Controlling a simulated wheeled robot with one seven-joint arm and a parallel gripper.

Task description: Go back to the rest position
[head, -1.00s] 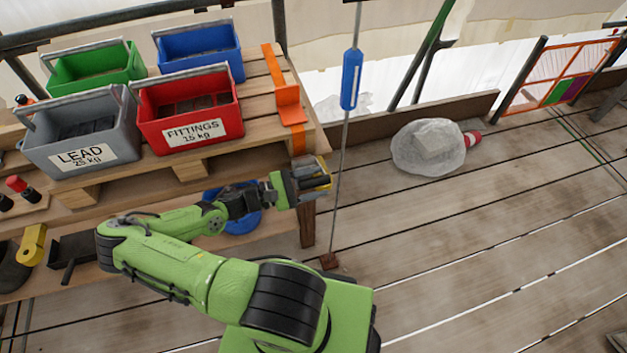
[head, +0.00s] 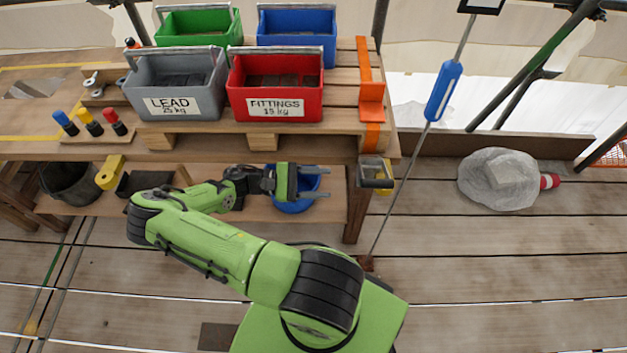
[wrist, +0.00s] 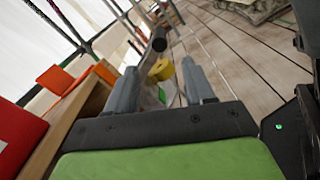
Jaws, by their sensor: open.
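My green arm reaches across the lower middle of the head view, folded toward the bench. My gripper (head: 318,182) is open, with its two grey fingers apart and nothing between them. It is just below the pallet's front edge, in front of a blue round container (head: 293,203) on the lower shelf. In the wrist view the two fingers (wrist: 160,92) also stand apart. A small grey and yellow item (head: 376,173) is at the pallet's right corner, to the right of my fingertips and apart from them.
Four bins stand on the pallet (head: 240,128): the grey LEAD bin (head: 172,108), the red FITTINGS bin (head: 275,105), a green one (head: 195,25) and a blue one (head: 297,27). Open deck (head: 500,260) lies beyond.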

